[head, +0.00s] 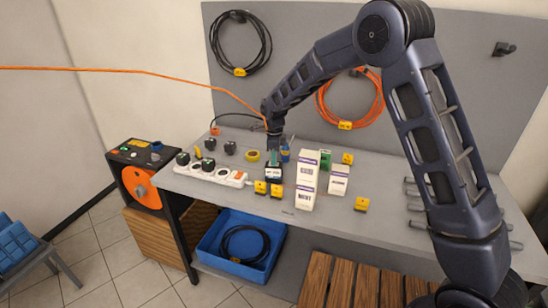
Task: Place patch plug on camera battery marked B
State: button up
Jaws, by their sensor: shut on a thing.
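My gripper (274,151) points straight down over the grey bench. It is shut on a small teal-and-dark piece, which looks like the patch plug (274,158); the fingers hide much of it. Right below stands a dark block with a white label, which looks like a camera battery (273,174). The label is too small to read, so I cannot tell if it is marked B. The held piece is at the block's top; I cannot tell whether they touch. A green block (325,158) stands to the right, partly behind a white box.
White boxes (305,197) (339,180) stand close to the right. Small yellow blocks (260,188) (361,204) lie around. A white power strip (211,172) with black plugs is at left. An orange cable (150,72) runs in the air to the arm.

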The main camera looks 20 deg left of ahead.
dwell(0.3)
jog(key=o, duration=1)
notch_tip(320, 180, up, 12)
jog(key=shift+r, duration=0.1)
